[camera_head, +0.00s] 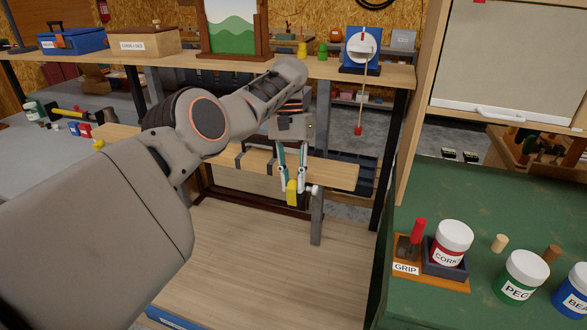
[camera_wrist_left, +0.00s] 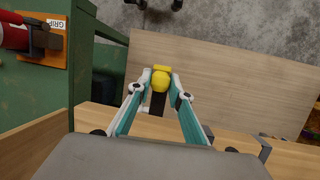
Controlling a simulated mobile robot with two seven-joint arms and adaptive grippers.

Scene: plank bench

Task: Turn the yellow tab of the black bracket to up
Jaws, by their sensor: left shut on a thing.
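My left gripper (camera_head: 292,186) reaches down from above at the plank's right end, its fingers shut on the yellow tab (camera_head: 292,194). In the left wrist view the yellow tab (camera_wrist_left: 160,80) has a rounded end and sits between the fingertips of the left gripper (camera_wrist_left: 158,88). A dark bar (camera_wrist_left: 158,104), seemingly part of the black bracket, runs from the tab back between the fingers. The rest of the bracket is largely hidden by the gripper, and the tab's exact direction is hard to tell. My right gripper is in neither view.
The plank (camera_head: 335,174) lies just behind the gripper, with a grey post (camera_head: 317,220) close on the right. A green bench (camera_head: 470,195) with labelled jars stands at the right. A back shelf (camera_head: 390,75) carries a blue dial device (camera_head: 360,50). The wooden surface (camera_head: 270,260) in front is clear.

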